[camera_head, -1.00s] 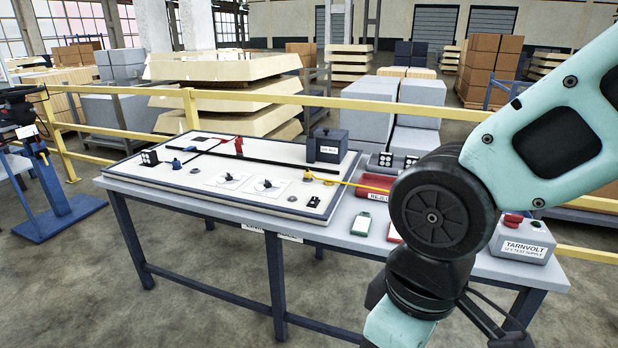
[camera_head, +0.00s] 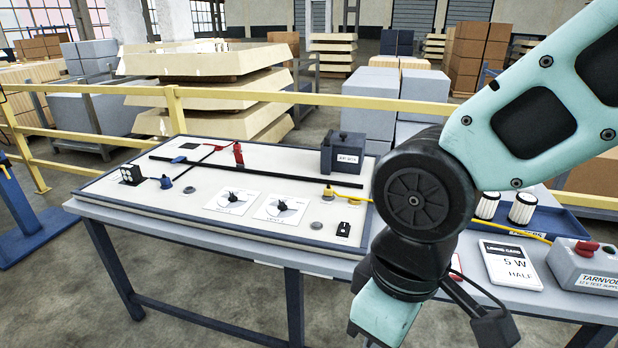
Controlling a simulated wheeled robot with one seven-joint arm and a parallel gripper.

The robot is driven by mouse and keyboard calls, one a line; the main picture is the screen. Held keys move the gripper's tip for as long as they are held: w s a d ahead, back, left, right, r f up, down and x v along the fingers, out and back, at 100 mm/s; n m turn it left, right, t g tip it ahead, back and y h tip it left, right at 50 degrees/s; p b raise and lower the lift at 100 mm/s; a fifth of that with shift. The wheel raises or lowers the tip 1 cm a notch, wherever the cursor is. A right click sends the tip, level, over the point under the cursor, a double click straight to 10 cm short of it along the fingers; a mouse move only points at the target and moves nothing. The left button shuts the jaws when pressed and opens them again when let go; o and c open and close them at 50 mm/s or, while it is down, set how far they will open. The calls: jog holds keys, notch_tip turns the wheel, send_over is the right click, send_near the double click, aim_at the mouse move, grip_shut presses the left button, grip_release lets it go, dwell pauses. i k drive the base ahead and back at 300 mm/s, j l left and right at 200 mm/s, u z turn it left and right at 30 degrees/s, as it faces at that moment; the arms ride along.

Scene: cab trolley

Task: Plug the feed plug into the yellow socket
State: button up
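A small yellow plug-like end (camera_head: 328,193) sits on the white panel (camera_head: 200,158), toward its right side. A yellow cable (camera_head: 348,197) leads from it to the right, behind my arm, and shows again (camera_head: 515,232) near the grey TARNVOLT test supply (camera_head: 588,268). I cannot tell whether the yellow end is a plug, a socket or both joined. A round grey fitting (camera_head: 327,216) is just in front of it. A blue fitting (camera_head: 166,182) with a black lead is at the panel's left. My arm runs down out of the picture, and my gripper is not in view.
Two dials (camera_head: 232,201) and a small black switch (camera_head: 343,229) are at the front. A blue tray (camera_head: 570,226) with white cylinders and a white lamp card (camera_head: 510,264) lie right of my arm. A yellow rail (camera_head: 330,99) runs behind.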

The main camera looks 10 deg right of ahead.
aim_at(327, 192)
jog(key=i+j, duration=0.4)
jog(key=i, duration=0.15)
jog(key=i+j, duration=0.35)
jog(key=i, duration=0.2)
jog(key=i+j+z, duration=0.1)
jog(key=i+j, duration=0.3)
jog(key=i, duration=0.15)
